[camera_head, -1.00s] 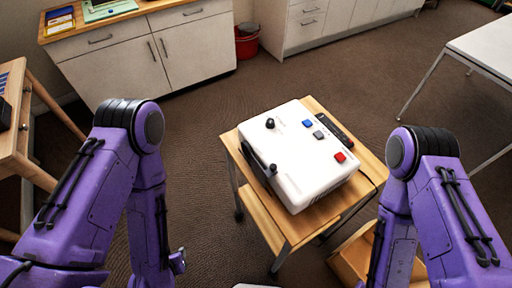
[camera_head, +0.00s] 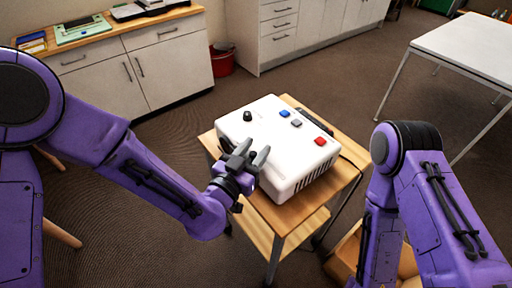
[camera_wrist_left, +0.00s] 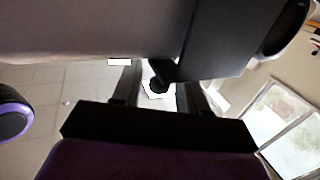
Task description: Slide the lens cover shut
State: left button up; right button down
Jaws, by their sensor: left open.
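A white projector-like box (camera_head: 290,150) sits on a small wooden cart (camera_head: 290,215). In the head view my left gripper (camera_head: 250,153) is open at the box's near left side, fingers pointing at it. It hides most of the dark lens cover strip there, so I cannot tell how far the cover is slid. In the left wrist view the two fingers (camera_wrist_left: 160,90) are apart, with a small dark knob (camera_wrist_left: 158,84) seen between them against a bright white patch. I cannot tell whether a finger touches it. My right arm hangs at the right, its gripper out of view.
The box's top bears a black knob (camera_head: 247,116), blue (camera_head: 284,113) and grey (camera_head: 297,123) buttons, and a red button (camera_head: 320,141). A white table (camera_head: 465,45) stands at right. Cabinets and a red bucket (camera_head: 221,60) are at the back. An open carton lies beside my right arm.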

aim_at(238, 138)
pick_arm(q)
jog(key=shift+w+d+r, duration=0.1)
jog(key=shift+w+d, duration=0.1)
jog(key=shift+w, duration=0.15)
jog(key=shift+d, duration=0.15)
grip_shut()
jog(key=w+a, duration=0.1)
jog(key=w, duration=0.1)
jog(key=w+a, duration=0.3)
jog(key=w, duration=0.1)
jog(key=shift+w+a+b, duration=0.2)
jog(key=shift+a+b, duration=0.15)
jog(key=shift+c, duration=1.2)
grip_release()
jog(key=shift+o, duration=1.2)
jog(key=shift+a, duration=0.1)
